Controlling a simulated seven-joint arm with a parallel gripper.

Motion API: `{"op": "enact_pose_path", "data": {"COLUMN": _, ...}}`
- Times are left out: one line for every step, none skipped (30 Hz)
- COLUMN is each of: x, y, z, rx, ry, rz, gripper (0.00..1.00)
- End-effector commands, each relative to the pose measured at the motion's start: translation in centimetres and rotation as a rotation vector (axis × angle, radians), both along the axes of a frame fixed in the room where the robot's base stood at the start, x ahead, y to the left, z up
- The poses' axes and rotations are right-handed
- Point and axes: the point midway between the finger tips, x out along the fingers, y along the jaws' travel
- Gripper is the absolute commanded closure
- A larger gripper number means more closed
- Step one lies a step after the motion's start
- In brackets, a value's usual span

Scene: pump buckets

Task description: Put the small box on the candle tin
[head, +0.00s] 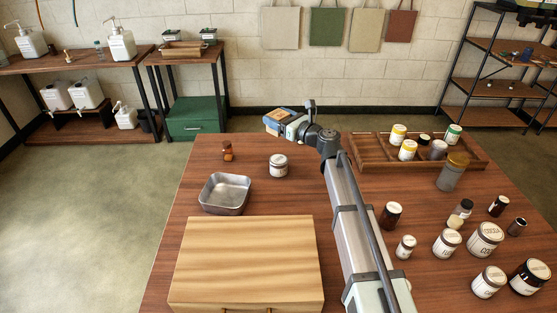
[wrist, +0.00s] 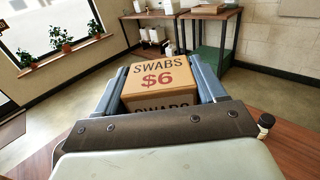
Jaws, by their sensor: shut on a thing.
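The small box (wrist: 160,82) is tan, marked "SWABS $6", and sits between my blue fingers in the wrist view. My gripper (wrist: 160,88) is shut on it. In the head view my gripper (head: 283,117) holds the box (head: 271,125) past the table's far edge; the fingers and wrist partly hide it. The labels are too small to tell which is the candle tin.
A metal pan (head: 226,194) and a wooden board (head: 246,300) lie on the left of the table (head: 170,237). A wooden tray (head: 375,160) with several jars is at the back right. Jars crowd the right.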

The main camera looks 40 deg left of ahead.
Motion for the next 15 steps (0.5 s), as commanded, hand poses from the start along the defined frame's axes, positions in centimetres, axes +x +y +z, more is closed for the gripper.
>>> {"op": "enact_pose_path", "data": {"x": 0.0, "y": 0.0, "z": -0.9, "rx": -0.001, "ry": 0.002, "rz": 0.0, "gripper": 0.6}}
{"op": "enact_pose_path", "data": {"x": 0.0, "y": 0.0, "z": -1.2, "rx": -0.001, "ry": 0.002, "rz": 0.0, "gripper": 0.6}}
{"op": "enact_pose_path", "data": {"x": 0.0, "y": 0.0, "z": -1.5, "rx": -0.001, "ry": 0.002, "rz": 0.0, "gripper": 0.6}}
{"op": "enact_pose_path", "data": {"x": 0.0, "y": 0.0, "z": -1.7, "rx": -0.001, "ry": 0.001, "rz": 0.0, "gripper": 0.6}}
{"op": "enact_pose_path", "data": {"x": 0.0, "y": 0.0, "z": -1.9, "rx": -0.001, "ry": 0.001, "rz": 0.0, "gripper": 0.6}}
{"op": "enact_pose_path", "data": {"x": 0.0, "y": 0.0, "z": -2.3, "rx": -0.001, "ry": 0.001, "rz": 0.0, "gripper": 0.6}}
{"op": "enact_pose_path", "data": {"x": 0.0, "y": 0.0, "z": -2.6, "rx": -0.001, "ry": 0.001, "rz": 0.0, "gripper": 0.6}}
{"op": "enact_pose_path", "data": {"x": 0.0, "y": 0.0, "z": -3.0, "rx": -0.001, "ry": 0.001, "rz": 0.0, "gripper": 0.6}}
{"op": "enact_pose_path", "data": {"x": 0.0, "y": 0.0, "z": -3.6, "rx": -0.001, "ry": 0.003, "rz": 0.0, "gripper": 0.6}}
{"op": "enact_pose_path", "data": {"x": 0.0, "y": 0.0, "z": -4.1, "rx": -0.002, "ry": 0.003, "rz": 0.0, "gripper": 0.6}}
{"op": "enact_pose_path", "data": {"x": 0.0, "y": 0.0, "z": -4.6, "rx": -0.002, "ry": 0.002, "rz": 0.0, "gripper": 0.6}}
{"op": "enact_pose_path", "data": {"x": 0.0, "y": 0.0, "z": -5.3, "rx": -0.002, "ry": 0.002, "rz": -0.001, "gripper": 0.6}}
{"op": "enact_pose_path", "data": {"x": 0.1, "y": 0.0, "z": -5.8, "rx": -0.001, "ry": 0.003, "rz": 0.0, "gripper": 0.6}}
{"op": "enact_pose_path", "data": {"x": 0.1, "y": 0.0, "z": -6.3, "rx": -0.002, "ry": 0.002, "rz": 0.0, "gripper": 0.6}}
{"op": "enact_pose_path", "data": {"x": 0.1, "y": 0.0, "z": -6.8, "rx": -0.002, "ry": 0.002, "rz": 0.0, "gripper": 0.6}}
